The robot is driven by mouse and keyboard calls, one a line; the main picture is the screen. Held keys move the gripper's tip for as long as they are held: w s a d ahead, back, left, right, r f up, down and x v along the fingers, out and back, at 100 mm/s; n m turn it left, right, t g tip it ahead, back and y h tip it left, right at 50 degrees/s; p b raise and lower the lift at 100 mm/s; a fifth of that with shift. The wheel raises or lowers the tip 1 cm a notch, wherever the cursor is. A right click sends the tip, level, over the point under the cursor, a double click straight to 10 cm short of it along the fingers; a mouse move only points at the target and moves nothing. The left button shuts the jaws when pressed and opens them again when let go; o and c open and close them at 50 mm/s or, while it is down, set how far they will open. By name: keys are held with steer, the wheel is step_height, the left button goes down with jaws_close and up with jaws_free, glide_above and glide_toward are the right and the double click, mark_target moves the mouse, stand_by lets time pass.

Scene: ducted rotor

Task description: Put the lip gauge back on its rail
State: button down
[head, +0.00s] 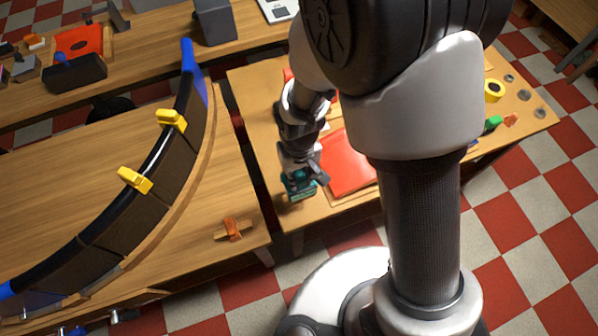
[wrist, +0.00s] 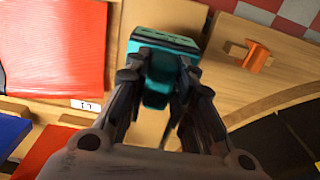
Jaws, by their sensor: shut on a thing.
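My gripper (head: 304,177) is shut on a teal block, which I take to be the lip gauge (head: 298,188). It hangs over the near-left end of the right-hand bench. In the wrist view the fingers (wrist: 158,92) close on the narrow teal part of the lip gauge (wrist: 165,42), and its wider dark-topped body lies beyond them. The fingers hide part of it. I cannot tell whether its underside touches the bench. No part is clearly marked as the rail.
A curved dark duct section (head: 160,190) with yellow clamps (head: 135,180) stands on the left bench. An orange piece (head: 233,229) sits on a wooden strip at that bench's near right corner. A red mat (head: 347,162) lies right of my gripper. A gap separates the benches.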

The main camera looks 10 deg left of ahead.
mark_target(299, 190)
steer(key=shift+f+b, duration=3.65)
steer(key=shift+f, duration=1)
steer(key=shift+f, duration=0.3)
steer(key=c, duration=1.3)
jaws_free()
steer(key=shift+r, duration=0.1)
step_height(299, 190, up, 12)
steer(key=shift+f, duration=0.1)
